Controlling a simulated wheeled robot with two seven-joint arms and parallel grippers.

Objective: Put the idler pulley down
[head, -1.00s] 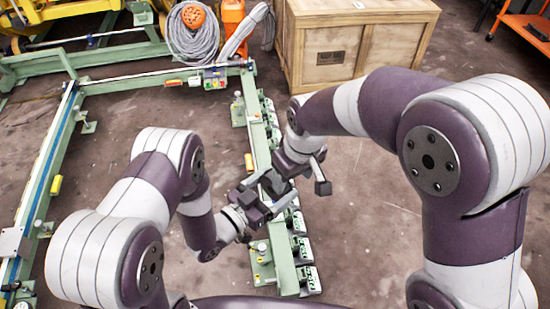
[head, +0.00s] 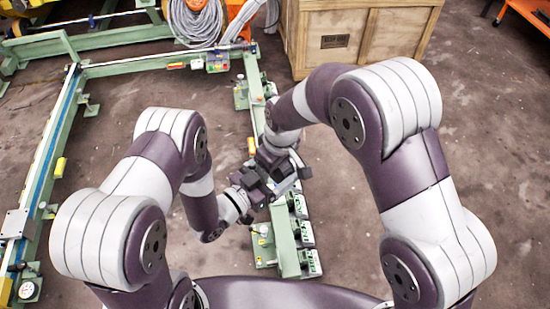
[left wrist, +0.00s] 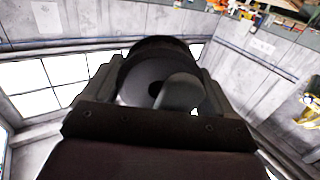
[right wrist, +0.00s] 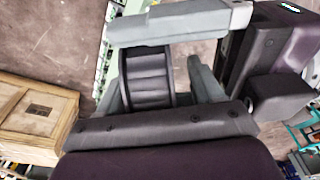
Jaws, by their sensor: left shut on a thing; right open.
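The idler pulley is a dark round drum; in the left wrist view (left wrist: 153,80) I see its flat face with a centre hole, and in the right wrist view (right wrist: 147,80) its ribbed side. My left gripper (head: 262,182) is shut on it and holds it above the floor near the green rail. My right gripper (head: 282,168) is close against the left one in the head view. Its open fingers stand on either side of the pulley in the right wrist view; whether they touch it I cannot tell. The pulley is hardly distinguishable in the head view.
Below the grippers a green rail (head: 284,255) carries several green-and-white units (head: 305,235). A wooden crate (head: 335,42) stands behind, with grey cable coils (head: 197,25) at the back. A green frame (head: 50,145) lies left. The brown floor (head: 470,120) at right is clear.

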